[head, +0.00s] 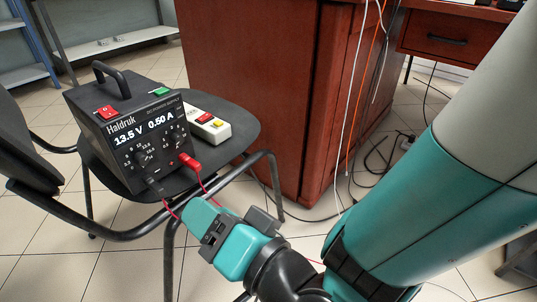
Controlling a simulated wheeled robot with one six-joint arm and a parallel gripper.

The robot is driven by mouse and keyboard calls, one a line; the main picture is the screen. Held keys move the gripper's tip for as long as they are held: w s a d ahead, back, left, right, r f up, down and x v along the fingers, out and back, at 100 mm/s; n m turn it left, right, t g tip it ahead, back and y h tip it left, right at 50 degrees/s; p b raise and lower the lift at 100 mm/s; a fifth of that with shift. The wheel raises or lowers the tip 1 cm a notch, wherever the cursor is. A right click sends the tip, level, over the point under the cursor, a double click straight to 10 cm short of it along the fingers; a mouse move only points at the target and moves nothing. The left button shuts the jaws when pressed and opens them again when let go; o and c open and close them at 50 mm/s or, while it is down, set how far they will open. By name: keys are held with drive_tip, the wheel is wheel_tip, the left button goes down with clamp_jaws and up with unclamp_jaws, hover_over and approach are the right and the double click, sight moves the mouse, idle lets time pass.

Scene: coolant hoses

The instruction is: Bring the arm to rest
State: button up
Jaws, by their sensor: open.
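My teal and dark grey gripper (222,217) is in the lower middle of the head view, at the end of my teal arm. It is open, and I see nothing held in it. It appears in front of the black chair (243,128), close to its front edge in the picture; I cannot tell the exact gap. A black Haldruk power supply (130,140) stands upright on the chair seat, its display reading 13.5 V and 0.50 A. The fingertips are partly hidden.
Red and black plugs sit in the supply's front, with a red lead (205,183) running down near my gripper. A reddish-brown desk (250,80) with hanging cables stands behind. Tiled floor shows around the chair.

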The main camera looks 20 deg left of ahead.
drive_tip(key=w+d+r+n+g+h+p, duration=0.2)
drive_tip(key=w+d+r+h+p, duration=0.15)
drive_tip(key=d+r, duration=0.25)
drive_tip(key=w+d+r+n+g+h+p, duration=0.2)
drive_tip(key=d+r+p, duration=0.2)
drive_tip(key=d+r, duration=0.2)
drive_tip(key=s+d+r+g+h+p, duration=0.2)
drive_tip(key=s+d+r+h+p, duration=0.15)
drive_tip(key=d, duration=0.55)
drive_tip(key=s+d+r+g+h+p, duration=0.1)
drive_tip(key=s+d+r+h+p, duration=0.2)
drive_tip(key=d, duration=0.7)
wheel_tip(320, 180, up, 37)
drive_tip(key=w+p, duration=0.1)
drive_tip(key=p, duration=3.4)
drive_tip(key=shift+w+a+n, duration=0.2)
drive_tip(key=shift+w+n, duration=0.05)
drive_tip(key=shift+n, duration=0.15)
drive_tip(key=shift+f, duration=0.15)
